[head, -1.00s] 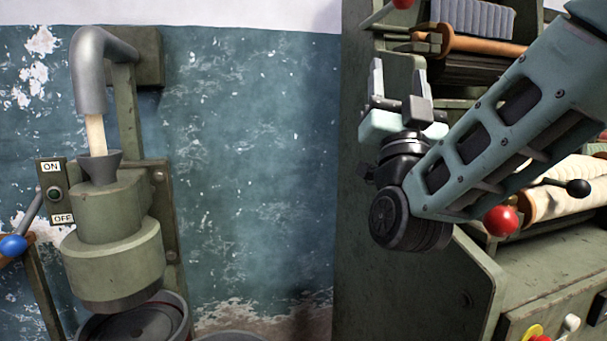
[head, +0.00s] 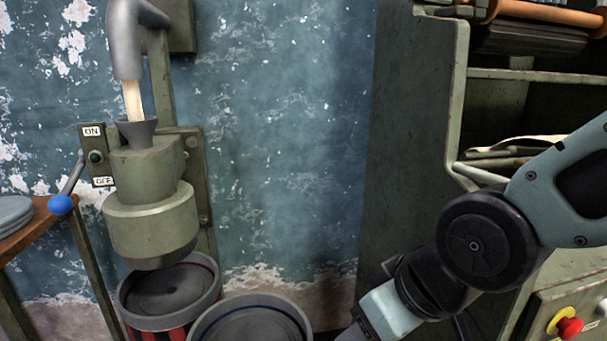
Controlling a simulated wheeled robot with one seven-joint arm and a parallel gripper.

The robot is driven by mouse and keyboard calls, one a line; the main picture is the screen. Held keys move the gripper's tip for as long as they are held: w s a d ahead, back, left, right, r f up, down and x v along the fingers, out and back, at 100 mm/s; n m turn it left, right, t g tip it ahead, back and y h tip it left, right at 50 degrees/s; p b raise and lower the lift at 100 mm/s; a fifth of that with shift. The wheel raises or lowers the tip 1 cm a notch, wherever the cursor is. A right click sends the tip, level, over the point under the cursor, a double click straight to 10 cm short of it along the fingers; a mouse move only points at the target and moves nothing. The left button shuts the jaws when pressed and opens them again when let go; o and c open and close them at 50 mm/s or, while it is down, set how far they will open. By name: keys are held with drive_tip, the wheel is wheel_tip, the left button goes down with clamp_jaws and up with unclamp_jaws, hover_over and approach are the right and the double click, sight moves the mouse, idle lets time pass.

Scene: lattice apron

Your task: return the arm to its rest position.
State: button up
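My arm (head: 570,190) reaches in from the right edge of the head view and bends at a dark round joint (head: 487,243). My gripper's pale blue body (head: 392,308) points down and to the left at the bottom of the view. Its fingers are cut off or hidden at the bottom edge, so I cannot see whether they are open or shut, or whether anything is between them.
A green dispensing machine (head: 150,215) with a blue-knobbed lever (head: 61,204) stands at the left. Below it are a round container (head: 127,298) and a second round one (head: 197,333). A green shelved machine (head: 415,150) with a red button (head: 569,327) stands at the right. Open wall space lies between.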

drive_tip(key=s+d+f+n+g+h, duration=0.1)
drive_tip(key=s+d+f+g+h, duration=0.2)
drive_tip(key=s+d, duration=0.5)
wheel_tip(320, 180, up, 26)
drive_tip(key=s+a+g+p, duration=0.1)
drive_tip(key=a+p, duration=0.1)
drive_tip(key=p, duration=2.4)
drive_tip(key=shift+a+r, duration=0.15)
drive_tip(key=shift+r, duration=0.1)
